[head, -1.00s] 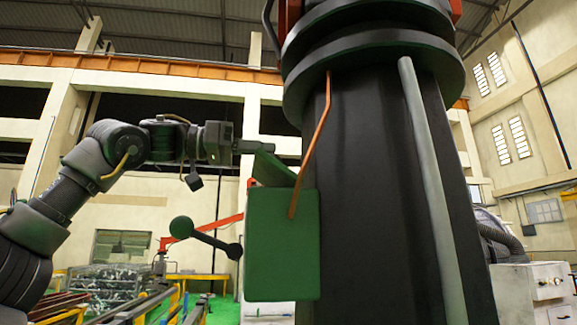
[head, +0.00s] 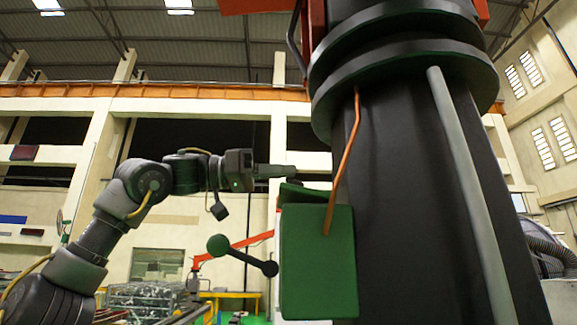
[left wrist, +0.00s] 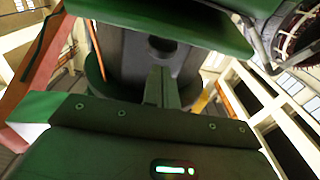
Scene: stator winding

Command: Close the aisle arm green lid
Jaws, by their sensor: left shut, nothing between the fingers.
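A green box (head: 318,265) is mounted on the side of a large black column (head: 425,190). Its green lid (head: 303,193) lies at a low angle just above the box's top, and I cannot tell whether it touches the rim. My left gripper (head: 293,172) is shut and empty, its fingertips just above the lid, with contact unclear. In the left wrist view the fingers (left wrist: 161,88) point forward at the dark column; a green panel crosses the top of that view, and I cannot tell which part it is. My right gripper is not in view.
A copper-colored rod (head: 343,160) runs down the column to the box's top. A grey pipe (head: 470,190) runs down the column's right side. The space above my left forearm is open.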

